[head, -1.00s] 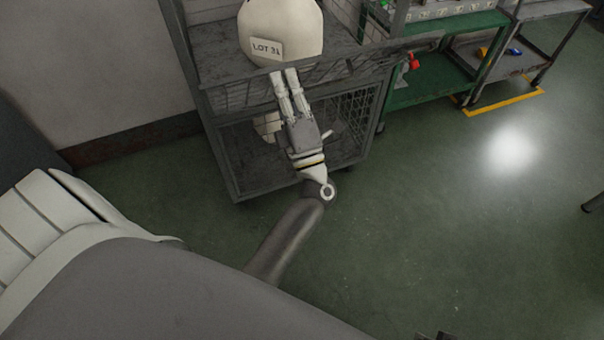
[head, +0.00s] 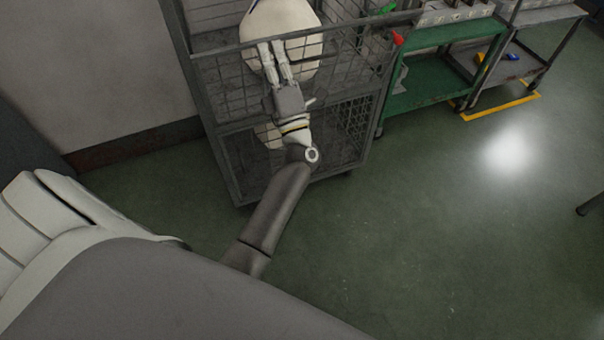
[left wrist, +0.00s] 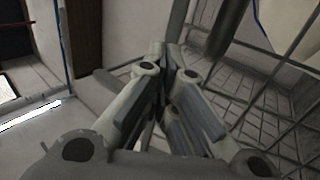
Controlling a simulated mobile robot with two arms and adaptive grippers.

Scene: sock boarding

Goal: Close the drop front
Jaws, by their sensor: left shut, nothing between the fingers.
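The drop front (head: 222,49) is a grey wire-mesh panel with a flat top rail on the upper part of the cage trolley (head: 185,70). It stands raised across the front, before a pale sack (head: 290,18). Whether it is fully upright or latched cannot be told. My left gripper (head: 271,50) is shut and empty, with its fingertips at the panel's top rail on the near side; exact contact is unclear. In the left wrist view the closed fingers (left wrist: 168,62) are beside a dark bar and mesh (left wrist: 270,95). My right gripper is out of view.
A grey cart (head: 520,65) stands farther right. Green floor in front is clear.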

